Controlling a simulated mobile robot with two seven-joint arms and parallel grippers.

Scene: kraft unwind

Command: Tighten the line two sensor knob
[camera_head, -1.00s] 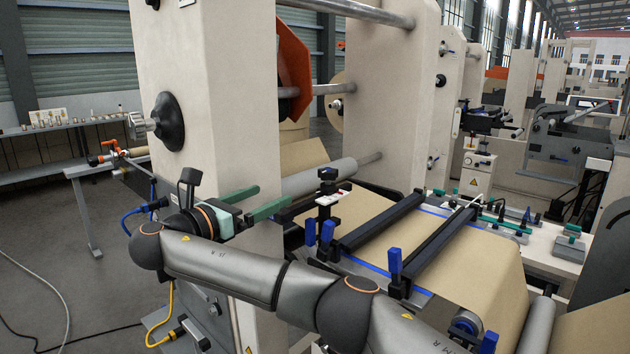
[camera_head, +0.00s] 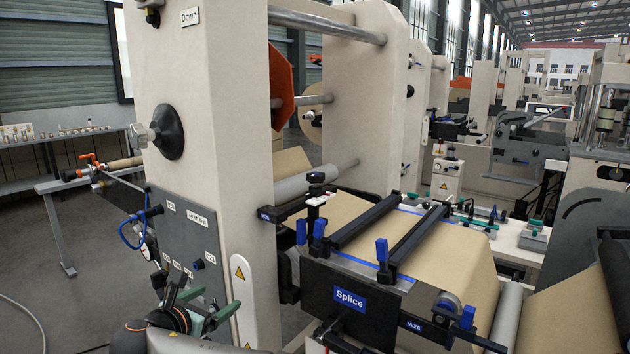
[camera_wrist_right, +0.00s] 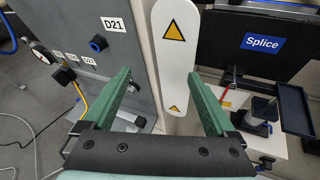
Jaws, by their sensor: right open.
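No knob in view carries a readable "line two" label. In the head view, a small sensor-like unit with a black top (camera_head: 315,178) and a white and red body stands beside the splice table. In the right wrist view, a black block (camera_wrist_right: 264,108) sits on a bracket below the Splice plate; I cannot tell whether it is a sensor knob. My right gripper (camera_head: 216,299) is low in front of the cream machine column. Its green fingers are apart and empty in the right wrist view (camera_wrist_right: 160,80), facing a white warning-triangle plate (camera_wrist_right: 174,40). My left gripper is out of view.
The dark Splice plate (camera_head: 348,297) and blue-handled clamp bars stand right of the column. The grey panel (camera_head: 185,235) has labels, a gauge and a blue hose. A large black-and-silver knob (camera_head: 162,132) sits higher on the column. Open floor lies to the left.

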